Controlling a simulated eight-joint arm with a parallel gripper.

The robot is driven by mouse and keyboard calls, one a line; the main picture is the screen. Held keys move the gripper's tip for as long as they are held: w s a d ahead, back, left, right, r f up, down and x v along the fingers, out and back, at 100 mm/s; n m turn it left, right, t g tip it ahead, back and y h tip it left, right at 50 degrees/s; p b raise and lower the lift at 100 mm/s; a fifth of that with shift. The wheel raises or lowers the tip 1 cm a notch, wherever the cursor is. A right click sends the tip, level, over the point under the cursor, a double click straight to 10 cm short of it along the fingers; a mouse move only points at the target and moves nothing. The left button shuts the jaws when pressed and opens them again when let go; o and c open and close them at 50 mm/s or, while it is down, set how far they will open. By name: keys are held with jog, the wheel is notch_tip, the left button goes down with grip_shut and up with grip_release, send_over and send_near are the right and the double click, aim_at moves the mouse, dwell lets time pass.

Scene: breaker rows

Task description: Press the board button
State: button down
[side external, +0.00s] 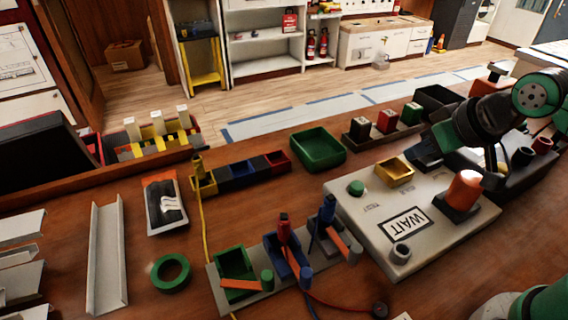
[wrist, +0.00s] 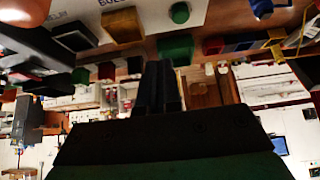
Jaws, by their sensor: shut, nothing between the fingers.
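The light grey board (side external: 345,222) lies on the wooden table with a "WAIT" label on its top. A green round button (side external: 355,187) stands at its left corner; in the wrist view a green button (wrist: 180,12) shows near the top edge. The board also carries a yellow open box (side external: 394,172), an orange cylinder (side external: 464,188) on a dark base and a grey round knob (side external: 401,252). My gripper (side external: 424,155) is above the board's far side, right of the green button and apart from it. Its dark fingers (wrist: 158,68) are together and empty in the wrist view.
A green tray (side external: 318,147) and a row of black, red and green blocks (side external: 386,122) stand behind the board. Levers with red and blue handles (side external: 283,228) stand at its front left. A green ring (side external: 170,272) and a grey channel (side external: 106,255) lie further left.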

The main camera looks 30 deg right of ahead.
aim_at(357, 184)
jog(key=w+a+r+g, duration=0.3)
jog(key=r, duration=0.1)
jog(key=shift+w+a+r+g, duration=0.15)
jog(key=shift+a+r+g, duration=0.1)
jog(key=shift+r+g, duration=0.15)
jog(key=shift+f, duration=0.1)
jog(key=x, duration=1.2)
jog(key=shift+s+f, duration=0.2)
jog(key=shift+f, duration=0.8)
